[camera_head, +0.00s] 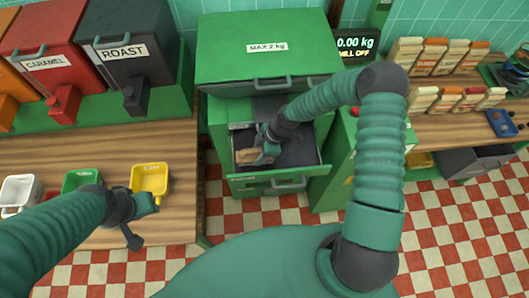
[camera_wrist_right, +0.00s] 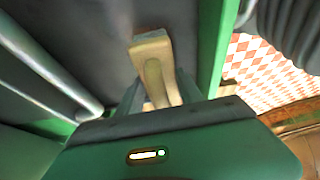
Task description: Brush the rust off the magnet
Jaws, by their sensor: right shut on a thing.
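My right gripper (camera_head: 264,150) reaches down into the open drawer (camera_head: 303,174) of the green machine. It is shut on a tan wooden-looking brush (camera_head: 246,156). In the right wrist view the brush (camera_wrist_right: 152,52) stands up between the fingers, its wide end away from the gripper. The bristles are not clear. A dark grey surface (camera_head: 298,148) fills much of the drawer. I cannot pick out the magnet or any rust on it. My left gripper (camera_head: 142,214) hangs near the front of the wooden counter by the yellow scoop, and its jaw opening is unclear.
Yellow (camera_head: 150,178), green (camera_head: 82,181) and white (camera_head: 18,190) scoops lie on the left counter. Red (camera_head: 45,62) and dark (camera_head: 125,50) dispensers stand behind them. The drawer walls surround my right gripper closely. Packets (camera_head: 436,55) line the right shelf.

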